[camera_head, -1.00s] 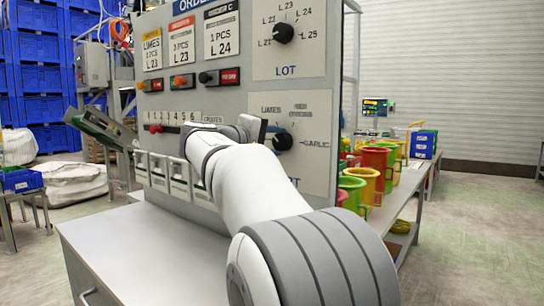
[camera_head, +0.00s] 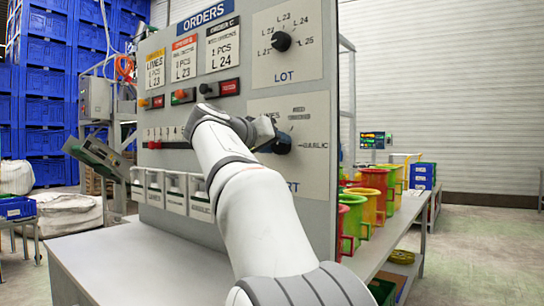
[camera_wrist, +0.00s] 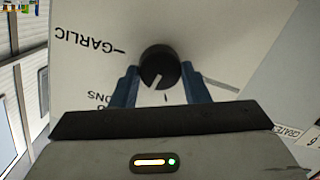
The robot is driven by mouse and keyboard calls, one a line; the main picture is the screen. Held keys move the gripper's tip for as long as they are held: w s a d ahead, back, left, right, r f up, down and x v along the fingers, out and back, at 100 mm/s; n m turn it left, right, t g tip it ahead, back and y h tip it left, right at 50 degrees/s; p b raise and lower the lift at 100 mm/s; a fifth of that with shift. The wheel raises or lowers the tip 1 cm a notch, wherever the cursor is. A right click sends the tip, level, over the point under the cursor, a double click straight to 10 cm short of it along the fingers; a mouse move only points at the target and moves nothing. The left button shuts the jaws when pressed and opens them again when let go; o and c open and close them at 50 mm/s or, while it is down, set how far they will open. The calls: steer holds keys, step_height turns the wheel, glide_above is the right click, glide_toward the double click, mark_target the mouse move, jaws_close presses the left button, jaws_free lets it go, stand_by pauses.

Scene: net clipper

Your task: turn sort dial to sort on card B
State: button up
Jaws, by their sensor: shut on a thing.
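The sort dial (camera_head: 283,144) is a black knob on the lower white plate of the grey panel. My gripper (camera_head: 268,132) is at the dial, with the arm reaching in from the front. In the wrist view the blue fingers (camera_wrist: 160,88) stand on both sides of the dial (camera_wrist: 160,66), shut on it. Its white mark points down and slightly left in that view, near a tick. GARLIC (camera_wrist: 86,43) and a label ending in "ONS" (camera_wrist: 98,99) show beside it. Card B (camera_head: 184,60), with a red header, hangs between two other cards; its sort name is too blurred to read.
The lot dial (camera_head: 281,41) is above on the same panel. Push buttons (camera_head: 184,96) sit below the cards, with a row of small levers (camera_head: 160,138) lower down. Colored buckets (camera_head: 372,192) stand on a bench at right. A grey counter (camera_head: 150,262) lies below the panel.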

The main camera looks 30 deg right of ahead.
steer(key=shift+s+d+m+t+b, duration=0.15)
steer(key=shift+m+t+b, duration=0.35)
steer(key=shift+m+b, duration=1.15)
steer(key=shift+r+m, duration=0.15)
steer(key=shift+m, duration=0.1)
steer(key=o, duration=1)
steer(key=shift+c, duration=0.2)
steer(key=p+v, duration=0.1)
steer(key=v, duration=0.6)
steer(key=shift+a, duration=0.4)
steer(key=shift+s, duration=0.1)
